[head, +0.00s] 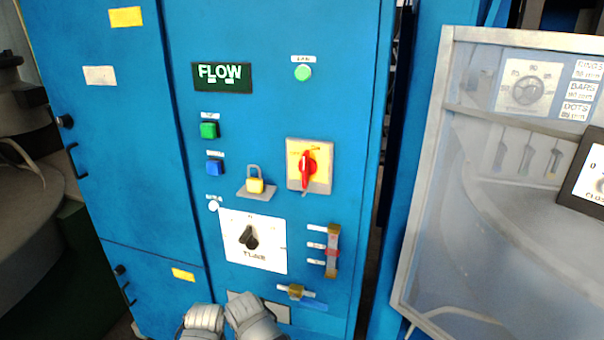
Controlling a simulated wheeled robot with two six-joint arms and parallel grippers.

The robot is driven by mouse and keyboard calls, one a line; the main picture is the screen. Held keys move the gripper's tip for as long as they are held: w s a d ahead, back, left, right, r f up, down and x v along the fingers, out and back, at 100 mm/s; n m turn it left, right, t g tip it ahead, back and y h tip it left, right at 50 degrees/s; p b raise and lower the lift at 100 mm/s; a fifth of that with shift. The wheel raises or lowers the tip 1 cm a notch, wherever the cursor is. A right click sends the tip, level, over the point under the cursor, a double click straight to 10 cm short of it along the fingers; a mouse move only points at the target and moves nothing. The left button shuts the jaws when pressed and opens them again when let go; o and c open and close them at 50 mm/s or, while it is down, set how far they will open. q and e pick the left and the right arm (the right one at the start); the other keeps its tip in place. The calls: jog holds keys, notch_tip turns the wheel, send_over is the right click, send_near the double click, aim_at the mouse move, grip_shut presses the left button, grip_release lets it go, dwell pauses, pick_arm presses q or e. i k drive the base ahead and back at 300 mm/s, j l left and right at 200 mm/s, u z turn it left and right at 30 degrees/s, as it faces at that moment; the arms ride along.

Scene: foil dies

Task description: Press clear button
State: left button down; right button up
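Two grey ridged gripper parts show at the bottom edge, below the white dial plate. The left gripper (202,320) and the right gripper (252,318) are side by side, well below the buttons. Their fingers are not clear enough to tell open from shut.
A framed clear panel (450,200) stands at right.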

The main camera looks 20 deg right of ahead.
aim_at(213, 167)
jog(key=i+l+u, duration=0.1)
jog(key=l, duration=0.25)
jog(key=i+l+u, duration=0.1)
jog(key=l, duration=0.2)
jog(key=i+l, duration=0.15)
jog(key=l, duration=0.2)
jog(key=i+l+u, duration=0.15)
jog(key=l, duration=0.2)
jog(key=k, duration=0.05)
